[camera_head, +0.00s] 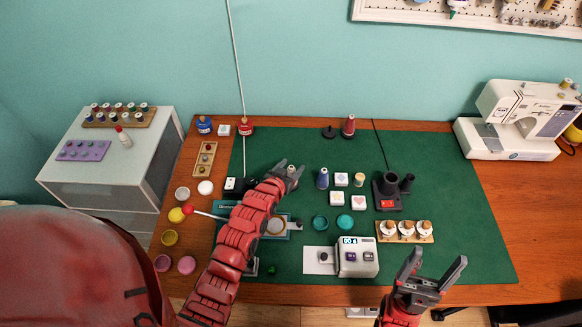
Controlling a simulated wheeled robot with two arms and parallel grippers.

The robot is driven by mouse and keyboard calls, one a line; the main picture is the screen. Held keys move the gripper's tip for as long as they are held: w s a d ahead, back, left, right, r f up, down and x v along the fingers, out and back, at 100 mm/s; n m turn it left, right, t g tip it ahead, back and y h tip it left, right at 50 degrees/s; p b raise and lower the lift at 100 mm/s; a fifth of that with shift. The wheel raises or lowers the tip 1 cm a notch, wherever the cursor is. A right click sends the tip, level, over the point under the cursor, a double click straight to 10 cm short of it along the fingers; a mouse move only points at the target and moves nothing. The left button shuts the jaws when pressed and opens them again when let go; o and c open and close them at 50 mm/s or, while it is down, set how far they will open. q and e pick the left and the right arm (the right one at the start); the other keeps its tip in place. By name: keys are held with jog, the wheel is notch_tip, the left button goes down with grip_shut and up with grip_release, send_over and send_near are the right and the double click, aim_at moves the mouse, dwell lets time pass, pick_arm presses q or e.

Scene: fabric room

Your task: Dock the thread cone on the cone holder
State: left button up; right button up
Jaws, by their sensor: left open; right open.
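A red thread cone (348,126) stands upright at the back of the green mat. Beside it on the left is a low black base with a short pin (329,131), which looks like an empty cone holder. A blue cone (322,179) stands upright nearer the middle of the mat. My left gripper (291,167) is open, left of the blue cone. A small pale object (292,172) shows at its jaws; I cannot tell whether it touches them. My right gripper (438,256) is open and empty over the mat's front right.
A white boxy device (357,257) is at the front. A sewing machine (520,118) stands back right. The mat's right side is clear.

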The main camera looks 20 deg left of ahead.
pick_arm(q)
jog(key=shift+s+r, duration=0.1)
jog(key=b+v, duration=0.2)
jog(key=v, duration=1)
dwell(0.4)
